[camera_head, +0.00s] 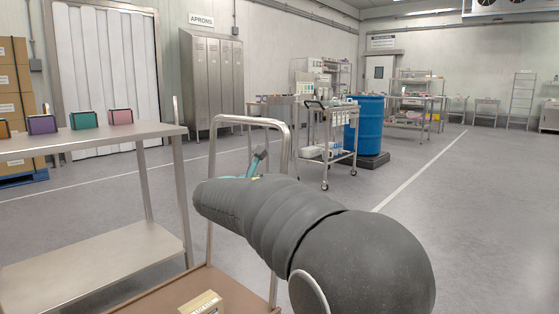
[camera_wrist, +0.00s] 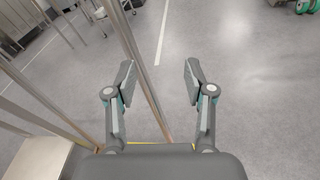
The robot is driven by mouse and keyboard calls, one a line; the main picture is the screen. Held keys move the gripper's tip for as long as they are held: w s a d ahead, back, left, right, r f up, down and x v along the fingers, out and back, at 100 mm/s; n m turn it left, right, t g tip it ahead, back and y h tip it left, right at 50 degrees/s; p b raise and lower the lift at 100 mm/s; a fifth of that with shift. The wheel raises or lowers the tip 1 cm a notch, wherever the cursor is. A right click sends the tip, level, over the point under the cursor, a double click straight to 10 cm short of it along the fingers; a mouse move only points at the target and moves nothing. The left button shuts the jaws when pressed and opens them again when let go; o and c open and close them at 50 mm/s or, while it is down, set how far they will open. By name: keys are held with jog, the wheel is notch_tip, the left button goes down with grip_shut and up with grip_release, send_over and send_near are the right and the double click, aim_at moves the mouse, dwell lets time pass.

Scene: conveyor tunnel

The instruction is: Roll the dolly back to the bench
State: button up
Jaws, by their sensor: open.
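The dolly has a brown deck (camera_head: 160,296) and an upright metal handle frame (camera_head: 240,119) in the head view, beside the steel bench (camera_head: 120,140) at left. A cardboard box (camera_head: 202,304) sits on the deck. My gripper (camera_head: 259,157) is by the handle frame, mostly hidden behind my arm. In the wrist view my gripper (camera_wrist: 159,78) is open, its two fingers apart with nothing held. A slanting metal post (camera_wrist: 135,55), likely the dolly's handle, passes by the left finger; I cannot tell whether they touch.
The bench top carries several small coloured cases (camera_head: 82,119). A steel cart (camera_head: 327,135), a blue drum (camera_head: 367,123) and lockers (camera_head: 212,80) stand farther back. Grey floor (camera_head: 480,220) to the right is clear.

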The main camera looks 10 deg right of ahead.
aim_at(282, 163)
jog(key=w+a+r+n+t, duration=0.2)
jog(key=w+a+n, duration=0.1)
jog(key=w, duration=0.2)
jog(key=x, duration=1.3)
jog(key=shift+s+d+f, duration=0.15)
jog(key=shift+s, duration=0.1)
jog(key=shift+c, duration=0.3)
grip_shut()
